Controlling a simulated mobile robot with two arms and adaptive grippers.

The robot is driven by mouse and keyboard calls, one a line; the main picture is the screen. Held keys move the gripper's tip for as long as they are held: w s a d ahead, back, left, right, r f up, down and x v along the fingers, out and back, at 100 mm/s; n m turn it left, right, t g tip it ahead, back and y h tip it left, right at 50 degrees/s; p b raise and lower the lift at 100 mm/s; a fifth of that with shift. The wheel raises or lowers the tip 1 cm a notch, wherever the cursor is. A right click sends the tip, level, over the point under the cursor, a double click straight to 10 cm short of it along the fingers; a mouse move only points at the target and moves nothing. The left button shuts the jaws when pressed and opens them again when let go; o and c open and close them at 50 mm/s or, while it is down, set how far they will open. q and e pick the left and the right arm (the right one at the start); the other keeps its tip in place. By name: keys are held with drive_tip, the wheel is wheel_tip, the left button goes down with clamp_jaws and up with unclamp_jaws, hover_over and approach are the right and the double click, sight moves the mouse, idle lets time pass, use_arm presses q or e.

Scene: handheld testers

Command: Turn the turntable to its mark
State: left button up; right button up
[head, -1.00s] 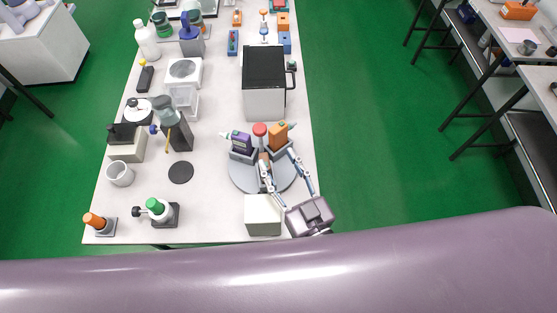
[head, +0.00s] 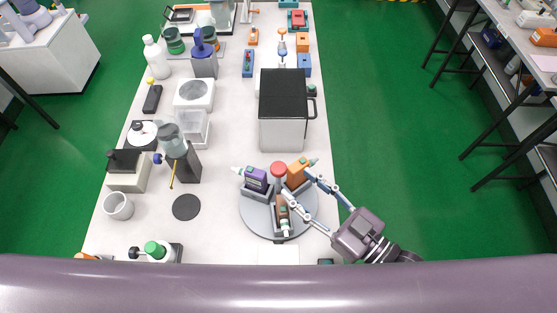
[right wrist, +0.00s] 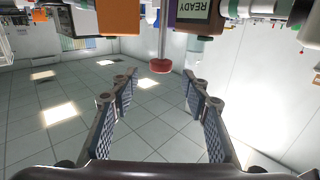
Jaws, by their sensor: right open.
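The grey turntable (head: 254,220) lies flat near the table's front right. A red knob (head: 278,168) stands at its middle and also shows in the right wrist view (right wrist: 160,66). Around the knob sit a purple tester (head: 257,180), an orange tester (head: 297,171) and a brown tester (head: 281,214) in grey holders. My right gripper (head: 298,186) is open, its fingers reaching over the turntable's right side from the front right. In the right wrist view the space between its fingers (right wrist: 160,79) looks empty. I cannot make out the mark for certain. My left gripper is not in view.
A black-topped white box (head: 284,100) with a side handle stands just behind the turntable. A black disc (head: 186,207) and a white cup (head: 118,206) lie to the left. A pale block (head: 278,255) is at the front edge, partly hidden. The table's right edge is close.

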sight(284, 173)
drive_tip(key=x, duration=0.1)
drive_tip(key=p+x, duration=0.1)
drive_tip(key=x, duration=0.1)
drive_tip(key=shift+w+a+r, duration=0.1)
drive_tip(key=shift+a+r, duration=0.1)
drive_tip(key=shift+r, duration=0.05)
drive_tip(key=x, duration=0.3)
drive_tip(key=shift+w+a+f+p, duration=0.1)
drive_tip(key=shift+w+f+p, duration=0.1)
drive_tip(key=shift+p, duration=0.1)
drive_tip(key=shift+w+a, duration=0.15)
drive_tip(key=shift+a, duration=0.1)
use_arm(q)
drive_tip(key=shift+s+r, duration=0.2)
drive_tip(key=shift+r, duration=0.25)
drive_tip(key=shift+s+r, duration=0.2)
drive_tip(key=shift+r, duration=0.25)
use_arm(e)
drive_tip(key=shift+c, duration=0.5)
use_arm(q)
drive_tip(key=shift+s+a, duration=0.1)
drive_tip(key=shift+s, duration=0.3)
use_arm(e)
clamp_jaws()
